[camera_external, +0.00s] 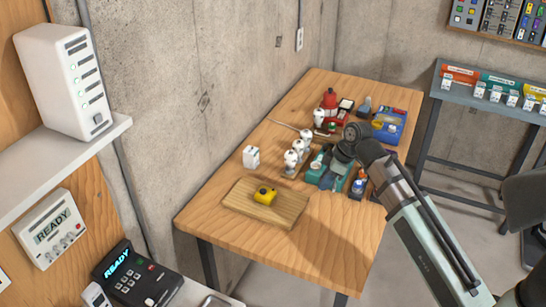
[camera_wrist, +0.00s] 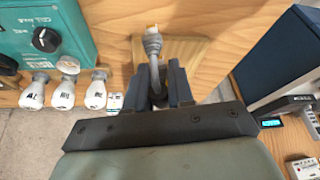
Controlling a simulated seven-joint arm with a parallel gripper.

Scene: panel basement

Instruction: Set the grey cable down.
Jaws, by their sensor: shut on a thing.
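My gripper (camera_wrist: 157,92) is shut on the grey cable (camera_wrist: 155,72) in the wrist view. The cable stands between the two dark fingers, and its grey connector (camera_wrist: 152,42) with a pale tip sticks out beyond them. A wooden board (camera_wrist: 190,50) shows behind the connector; I cannot tell whether the cable touches it. In the external view, my arm reaches in from the lower right and ends over the right middle of the wooden table (camera_external: 330,235). The fingertips and the held cable cannot be made out clearly there.
A wooden board (camera_external: 240,203) with a yellow device (camera_external: 265,195) lies at the table's near left. White plugs (camera_external: 291,158), a red object (camera_external: 329,100) and a blue tray (camera_external: 390,125) crowd the back and middle. The near right of the table is clear.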

